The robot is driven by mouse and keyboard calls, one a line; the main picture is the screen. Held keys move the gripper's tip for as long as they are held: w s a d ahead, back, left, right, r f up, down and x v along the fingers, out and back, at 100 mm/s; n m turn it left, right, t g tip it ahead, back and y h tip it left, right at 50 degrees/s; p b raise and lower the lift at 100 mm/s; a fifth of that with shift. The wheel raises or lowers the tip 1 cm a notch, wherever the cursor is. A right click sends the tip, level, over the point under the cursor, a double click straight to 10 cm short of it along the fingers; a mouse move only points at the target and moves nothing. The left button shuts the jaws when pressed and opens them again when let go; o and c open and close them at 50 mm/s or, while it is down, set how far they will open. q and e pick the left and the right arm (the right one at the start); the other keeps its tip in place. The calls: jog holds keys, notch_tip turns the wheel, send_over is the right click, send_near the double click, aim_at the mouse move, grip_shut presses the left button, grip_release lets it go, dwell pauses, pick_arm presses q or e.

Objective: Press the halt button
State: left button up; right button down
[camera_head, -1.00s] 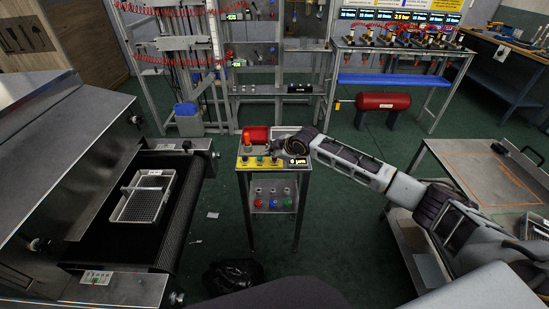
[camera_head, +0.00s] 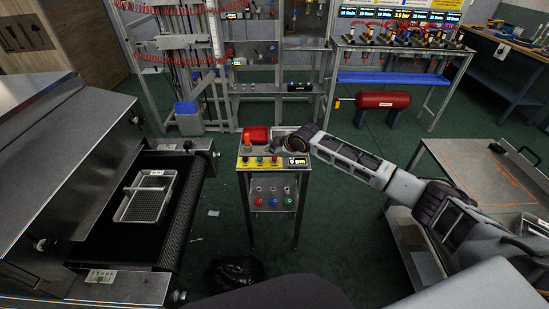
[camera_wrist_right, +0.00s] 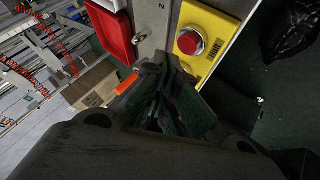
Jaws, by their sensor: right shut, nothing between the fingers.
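The halt button (camera_wrist_right: 190,42) appears to be the round red button on a yellow plate (camera_wrist_right: 218,22) in the right wrist view. My right gripper (camera_head: 277,147) is over the back of this panel, shut and empty. In the wrist view its dark fingertips (camera_wrist_right: 172,66) are close beside the plate, near the red button; contact cannot be told. My left gripper is not in view.
A red box (camera_head: 256,134) and an orange knob (camera_head: 248,143) stand behind the panel. A small display (camera_head: 298,162) is at its right. A conveyor with a wire tray (camera_head: 146,206) is at left, a metal table (camera_head: 480,165) at right. A black bag (camera_head: 233,272) lies on the floor.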

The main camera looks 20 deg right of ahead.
aim_at(273, 159)
jog(key=shift+r+p, duration=1.9)
jog(key=shift+r, duration=0.3)
jog(key=shift+f, duration=0.1)
